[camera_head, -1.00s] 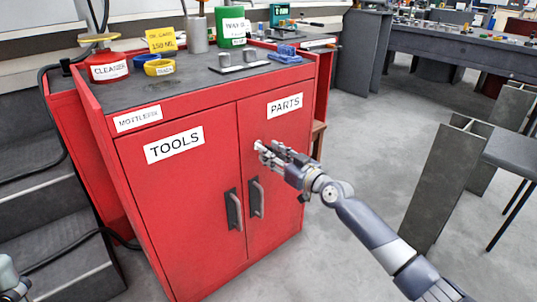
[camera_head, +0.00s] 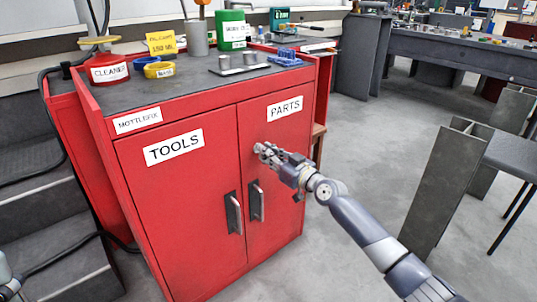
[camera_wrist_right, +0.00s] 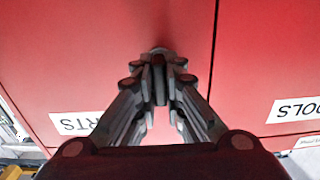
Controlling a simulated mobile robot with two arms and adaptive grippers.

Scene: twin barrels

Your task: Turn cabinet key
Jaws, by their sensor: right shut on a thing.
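The red cabinet (camera_head: 185,215) stands left of centre, its TOOLS door (camera_head: 180,190) and PARTS door (camera_head: 275,170) both closed. My right gripper (camera_head: 262,149) is at the PARTS door, below its label and near the seam between the doors. In the right wrist view, its fingertips (camera_wrist_right: 159,75) are together on a small key (camera_wrist_right: 160,51) at the door face. The fingers hide most of the key, so its turn angle cannot be told. Only a bit of my left arm shows at the lower left edge; its gripper does not show.
Two dark door handles (camera_head: 233,213) (camera_head: 257,201) stick out below my right gripper. On the cabinet top are a red cleaner can (camera_head: 106,70), tape rolls (camera_head: 158,69) and a green canister (camera_head: 230,30). A grey panel stand (camera_head: 445,185) is at the right; open floor lies between.

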